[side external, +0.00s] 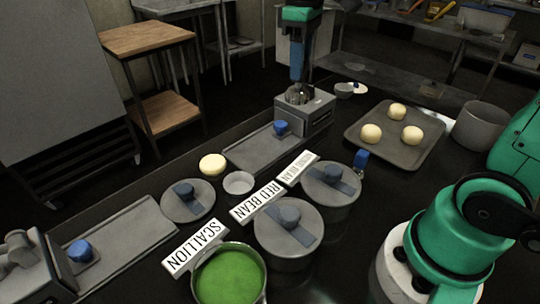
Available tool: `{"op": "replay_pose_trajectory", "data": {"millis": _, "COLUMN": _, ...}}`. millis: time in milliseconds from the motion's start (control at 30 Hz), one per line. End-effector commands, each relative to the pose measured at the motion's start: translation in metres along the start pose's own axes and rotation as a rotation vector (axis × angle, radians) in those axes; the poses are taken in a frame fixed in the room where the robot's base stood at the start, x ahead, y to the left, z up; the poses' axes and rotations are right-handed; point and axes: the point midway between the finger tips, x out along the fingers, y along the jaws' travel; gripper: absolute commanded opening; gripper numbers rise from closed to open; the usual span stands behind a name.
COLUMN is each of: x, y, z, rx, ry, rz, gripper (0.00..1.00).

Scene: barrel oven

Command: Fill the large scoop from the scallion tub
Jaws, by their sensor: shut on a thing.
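The scallion tub (230,276) stands at the bottom centre, open and full of green scallion. Its name plate (196,246) lies beside it. A grey lid with a blue handle (187,199) lies on the counter at its upper left. My gripper (300,42) is at the top centre, far behind the tub. It is shut on an upright blue handle (297,60), apparently that of the large scoop. A dark rounded part below it, above a grey box, may be the scoop's bowl; the view is too small to tell. Fingertips are not clear.
The lidded red bean tub (288,252) and another lidded tub (330,186) stand in a row. A blue handle (361,160) shows beside the far tub. A tray (362,151) holds three buns. Grey boxes (309,112) with blue knobs stand at the left and back.

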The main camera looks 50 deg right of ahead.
Motion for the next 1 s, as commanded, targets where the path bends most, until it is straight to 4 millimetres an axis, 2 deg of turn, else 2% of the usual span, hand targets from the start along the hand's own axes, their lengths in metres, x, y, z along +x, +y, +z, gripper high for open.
{"op": "replay_pose_trajectory", "data": {"millis": 33, "x": 0.006, "y": -0.024, "z": -0.011, "rx": -0.076, "ry": 0.0, "rz": 0.0, "gripper": 0.0}}
{"op": "replay_pose_trajectory", "data": {"millis": 100, "x": 0.014, "y": -0.056, "z": -0.021, "rx": -0.169, "ry": 0.0, "rz": 0.0, "gripper": 0.0}}
{"op": "replay_pose_trajectory", "data": {"millis": 233, "x": 0.029, "y": -0.117, "z": -0.03, "rx": -0.342, "ry": 0.0, "rz": 0.0, "gripper": 0.0}}
{"op": "replay_pose_trajectory", "data": {"millis": 400, "x": 0.048, "y": -0.191, "z": -0.021, "rx": -0.55, "ry": 0.001, "rz": 0.0, "gripper": 0.0}}
{"op": "replay_pose_trajectory", "data": {"millis": 500, "x": 0.056, "y": -0.224, "z": -0.011, "rx": -0.649, "ry": 0.001, "rz": 0.0, "gripper": 0.0}}
{"op": "replay_pose_trajectory", "data": {"millis": 600, "x": 0.062, "y": -0.247, "z": 0.0, "rx": -0.718, "ry": 0.001, "rz": 0.0, "gripper": 0.0}}
{"op": "replay_pose_trajectory", "data": {"millis": 700, "x": 0.066, "y": -0.26, "z": 0.007, "rx": -0.761, "ry": 0.001, "rz": 0.0, "gripper": 0.0}}
{"op": "replay_pose_trajectory", "data": {"millis": 867, "x": 0.072, "y": -0.266, "z": 0.01, "rx": -0.781, "ry": 0.001, "rz": 0.0, "gripper": 0.0}}
{"op": "replay_pose_trajectory", "data": {"millis": 1000, "x": 0.085, "y": -0.266, "z": 0.01, "rx": -0.78, "ry": 0.001, "rz": 0.0, "gripper": 0.0}}
